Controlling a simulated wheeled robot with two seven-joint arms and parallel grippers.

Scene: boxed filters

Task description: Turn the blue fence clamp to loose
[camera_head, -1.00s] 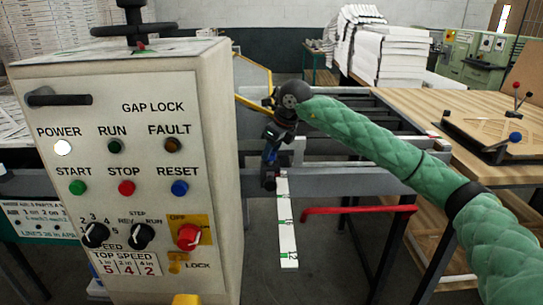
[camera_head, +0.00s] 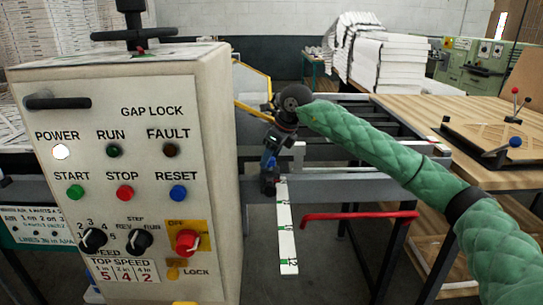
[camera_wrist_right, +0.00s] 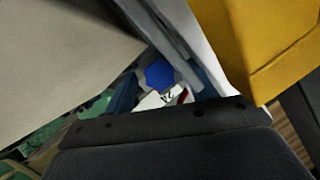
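The blue fence clamp shows as a blue six-sided knob (camera_wrist_right: 160,73) in the right wrist view, between and beyond my fingers. My right gripper (camera_head: 269,180) points down at the fence rail beside the control cabinet, and a little blue (camera_head: 271,160) shows at it. In the right wrist view, my right gripper's fingers (camera_wrist_right: 165,92) stand apart, one on each side of the knob, with gaps visible. I cannot tell whether either finger touches it. My left gripper is not in view.
The control cabinet (camera_head: 215,150) stands close left of my right gripper. A white scale strip (camera_head: 287,230) and a red bar (camera_head: 360,215) lie to the right. A yellow part (camera_wrist_right: 265,45) fills the wrist view's upper right. A wooden table (camera_head: 450,110) stands further right.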

